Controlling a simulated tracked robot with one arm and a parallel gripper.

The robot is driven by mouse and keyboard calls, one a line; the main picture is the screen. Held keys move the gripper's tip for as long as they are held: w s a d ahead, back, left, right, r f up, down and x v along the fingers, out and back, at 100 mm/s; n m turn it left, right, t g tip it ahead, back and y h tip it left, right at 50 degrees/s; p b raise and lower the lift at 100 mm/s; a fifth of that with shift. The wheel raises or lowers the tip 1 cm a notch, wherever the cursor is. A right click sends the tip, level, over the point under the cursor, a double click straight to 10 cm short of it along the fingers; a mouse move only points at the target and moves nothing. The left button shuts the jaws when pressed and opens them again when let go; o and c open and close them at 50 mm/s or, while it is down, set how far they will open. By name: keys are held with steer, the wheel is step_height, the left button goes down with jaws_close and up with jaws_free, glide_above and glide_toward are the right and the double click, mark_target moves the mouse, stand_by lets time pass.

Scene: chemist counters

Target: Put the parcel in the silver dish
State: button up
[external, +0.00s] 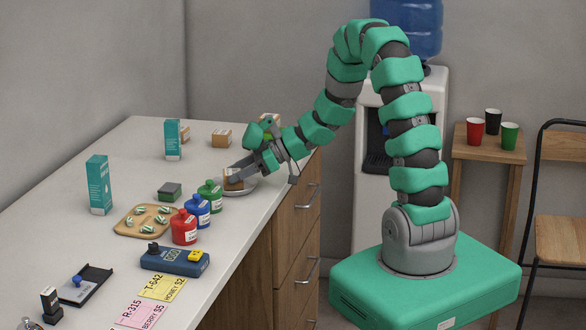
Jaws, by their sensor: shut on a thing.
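A small brown parcel (232,183) is between the fingers of my gripper (238,174), which is shut on it. My gripper reaches in from the right over the counter's right edge. The silver dish (241,190) lies on the counter directly under the parcel. The parcel is over or inside the dish; I cannot tell whether it touches the bottom. My gripper and arm hide part of the dish's far side.
Red (184,228), blue (197,211) and green (210,194) bottles stand just left of the dish. A green-grey sponge (169,192) and a wooden tray (130,226) lie farther left. Other small boxes (222,138) stand behind.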

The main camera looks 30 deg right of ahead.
steer(key=shift+f, duration=0.1)
steer(key=o, duration=1)
steer(key=shift+d+r, duration=0.2)
steer(key=shift+d, duration=0.05)
steer(key=p+v, duration=0.1)
steer(key=v, duration=1)
steer(key=shift+s+d+p, duration=0.15)
steer(key=shift+d+p, duration=0.05)
steer(key=shift+p, duration=0.2)
